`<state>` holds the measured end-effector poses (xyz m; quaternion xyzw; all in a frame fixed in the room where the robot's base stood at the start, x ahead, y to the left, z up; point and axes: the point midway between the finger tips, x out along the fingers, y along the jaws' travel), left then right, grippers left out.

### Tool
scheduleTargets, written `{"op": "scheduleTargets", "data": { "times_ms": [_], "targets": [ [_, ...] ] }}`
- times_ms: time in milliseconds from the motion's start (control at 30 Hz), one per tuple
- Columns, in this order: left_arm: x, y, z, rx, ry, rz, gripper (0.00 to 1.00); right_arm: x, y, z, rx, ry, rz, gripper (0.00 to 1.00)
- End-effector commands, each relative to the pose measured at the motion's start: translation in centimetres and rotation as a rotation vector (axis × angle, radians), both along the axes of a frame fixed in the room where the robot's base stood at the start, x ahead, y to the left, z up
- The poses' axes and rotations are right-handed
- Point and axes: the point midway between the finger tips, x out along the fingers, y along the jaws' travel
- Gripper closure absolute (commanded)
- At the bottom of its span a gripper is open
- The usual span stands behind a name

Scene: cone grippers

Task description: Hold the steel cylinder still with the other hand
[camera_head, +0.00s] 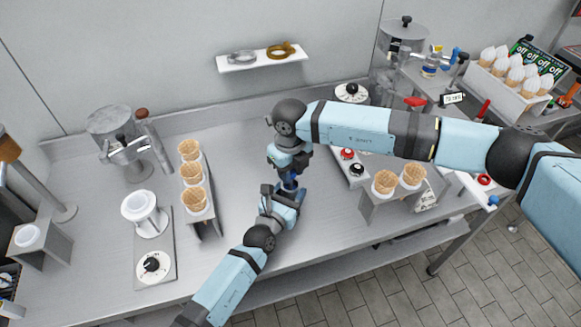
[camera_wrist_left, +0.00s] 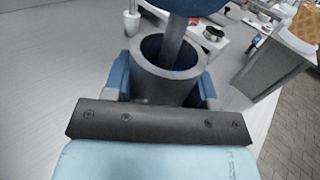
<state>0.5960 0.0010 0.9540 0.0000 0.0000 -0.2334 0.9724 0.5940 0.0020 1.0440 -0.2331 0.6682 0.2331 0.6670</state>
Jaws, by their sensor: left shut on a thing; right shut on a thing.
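The steel cylinder (camera_wrist_left: 165,85) is an open-topped grey tube in the left wrist view. My left gripper (camera_wrist_left: 163,92) is shut on it, with a blue finger against each side. A grey rod (camera_wrist_left: 174,42) goes down into its open mouth from a blue rounded part at the top edge. In the head view my left gripper (camera_head: 287,187) is low over the middle of the counter. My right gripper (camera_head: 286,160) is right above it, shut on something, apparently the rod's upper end. The arms hide most of the cylinder in the head view.
A cone stand (camera_head: 209,213) holds cones left of my grippers. Another cone stand (camera_head: 382,207) is to the right, near the front edge. A scale with a white cup (camera_head: 145,213) stands further left. A wall shelf (camera_head: 262,60) holds two rings.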

Motion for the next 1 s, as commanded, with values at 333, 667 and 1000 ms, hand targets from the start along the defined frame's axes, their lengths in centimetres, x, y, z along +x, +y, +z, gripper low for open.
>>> {"op": "scheduleTargets", "data": {
  "times_ms": [333,667,1000],
  "targets": [
    [0.0,0.0,0.0,-0.001,0.000,0.000,0.93,0.0,0.0,-0.8,-0.001,-0.001,0.000,1.00],
    [0.0,0.0,0.0,0.000,0.001,0.000,0.93,0.0,0.0,-1.1,-0.001,-0.001,0.000,0.40],
    [0.0,0.0,0.0,-0.001,0.000,0.000,0.93,0.0,0.0,-0.7,0.001,-0.001,0.000,0.40]
  ]
}}
